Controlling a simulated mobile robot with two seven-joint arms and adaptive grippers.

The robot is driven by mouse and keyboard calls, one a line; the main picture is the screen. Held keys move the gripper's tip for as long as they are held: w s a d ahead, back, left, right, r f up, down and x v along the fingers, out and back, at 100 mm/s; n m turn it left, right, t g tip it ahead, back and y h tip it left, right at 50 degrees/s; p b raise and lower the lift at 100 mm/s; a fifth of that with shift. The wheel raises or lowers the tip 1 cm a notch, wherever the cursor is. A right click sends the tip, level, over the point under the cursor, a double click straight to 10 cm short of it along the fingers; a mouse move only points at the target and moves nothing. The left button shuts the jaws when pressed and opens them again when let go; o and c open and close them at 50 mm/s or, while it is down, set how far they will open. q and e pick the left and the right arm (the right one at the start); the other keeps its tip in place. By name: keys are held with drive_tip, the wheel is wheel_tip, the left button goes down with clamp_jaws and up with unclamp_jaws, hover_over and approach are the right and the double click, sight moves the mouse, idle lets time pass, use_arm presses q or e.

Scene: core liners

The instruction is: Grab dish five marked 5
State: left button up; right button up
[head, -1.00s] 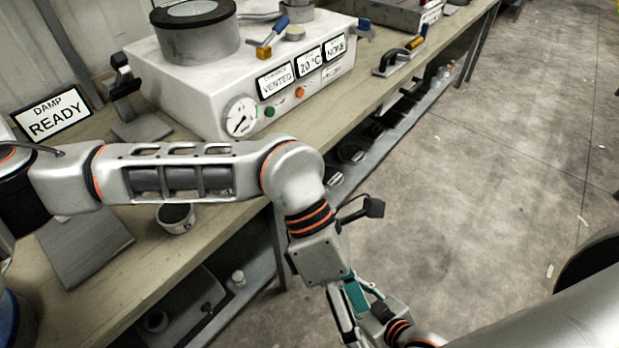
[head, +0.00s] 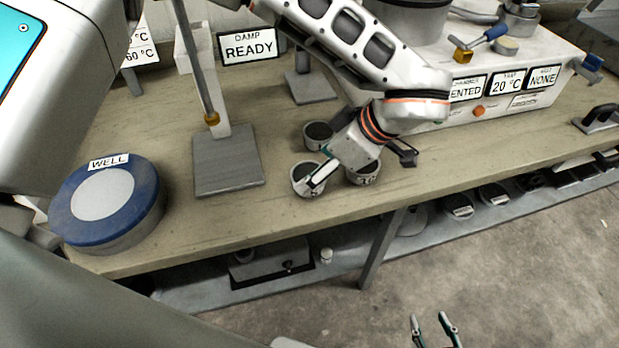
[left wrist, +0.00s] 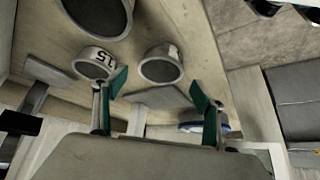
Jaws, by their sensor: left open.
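Three small round grey dishes with dark tops stand close together on the bench: a back one (head: 318,133), a front-left one (head: 300,172) and a right one (head: 366,178). In the left wrist view, one dish (left wrist: 94,62) has a pale side label that seems to read 5; it appears to be the back one. Beside it are a second dish (left wrist: 160,66) and a larger-looking nearer one (left wrist: 98,14). My left gripper (head: 308,186) is over the dishes, partly hiding the front-left one. Its fingers (left wrist: 160,98) are apart and empty. My right gripper (head: 435,322) is open over the floor.
A grey stand base (head: 228,172) and the blue-rimmed WELL drum (head: 140,228) are to the left. The DAMP READY sign (head: 248,46) stands behind. A white machine (head: 520,100) stands at the right. The bench's front edge is close to the dishes.

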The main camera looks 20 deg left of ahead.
use_arm(q)
drive_tip(key=x, duration=0.4)
drive_tip(key=shift+f, duration=0.45)
drive_tip(key=c, duration=1.3)
drive_tip(key=shift+r, duration=0.1)
